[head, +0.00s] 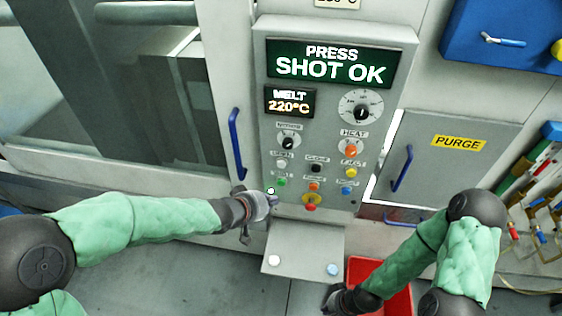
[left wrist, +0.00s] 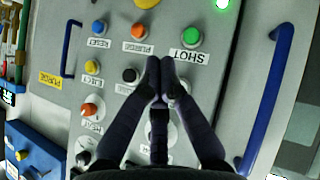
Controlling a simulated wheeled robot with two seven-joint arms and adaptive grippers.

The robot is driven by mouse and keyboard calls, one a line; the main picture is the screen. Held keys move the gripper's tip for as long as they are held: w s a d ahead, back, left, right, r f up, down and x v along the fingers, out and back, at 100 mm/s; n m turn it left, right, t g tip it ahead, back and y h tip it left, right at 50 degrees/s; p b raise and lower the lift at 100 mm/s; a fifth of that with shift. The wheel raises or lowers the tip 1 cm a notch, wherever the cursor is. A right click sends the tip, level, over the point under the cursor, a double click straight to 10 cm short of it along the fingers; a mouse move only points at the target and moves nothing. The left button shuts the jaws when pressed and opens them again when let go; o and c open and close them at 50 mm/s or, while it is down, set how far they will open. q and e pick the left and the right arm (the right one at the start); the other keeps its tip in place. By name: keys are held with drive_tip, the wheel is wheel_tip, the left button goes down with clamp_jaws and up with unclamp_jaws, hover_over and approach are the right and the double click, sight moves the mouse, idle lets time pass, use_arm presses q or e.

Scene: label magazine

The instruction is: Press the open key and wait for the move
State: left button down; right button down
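The control panel (head: 335,120) carries rows of small keys under a green display reading "PRESS SHOT OK". The white open key (head: 282,163) is in the left column, above the green shot key (head: 281,182). In the left wrist view the shot key (left wrist: 191,36) is plain, while the open key is largely hidden behind the fingers. My left gripper (head: 268,200) is at the panel's lower left edge, below the open key. In the left wrist view its fingertips (left wrist: 161,62) are together with nothing between them; contact with the panel cannot be told. My right gripper (head: 340,301) is low down, its fingers unclear.
A black close key (head: 317,168) and a red stop button (head: 312,207) are near. A blue door handle (head: 236,143) is left of the panel. A grey shelf (head: 304,250) juts out below. A red bin (head: 398,302) stands by my right arm.

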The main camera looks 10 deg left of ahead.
sight(281, 164)
use_arm(q)
drive_tip(key=shift+w+r, duration=0.1)
drive_tip(key=shift+r, duration=0.75)
drive_tip(key=w+p, duration=0.2)
drive_tip(key=w, duration=0.6)
drive_tip(key=shift+w, duration=0.4)
drive_tip(key=shift+w, duration=0.1)
idle(0.9)
drive_tip(key=shift+w+p, duration=0.3)
drive_tip(key=shift+p, duration=0.1)
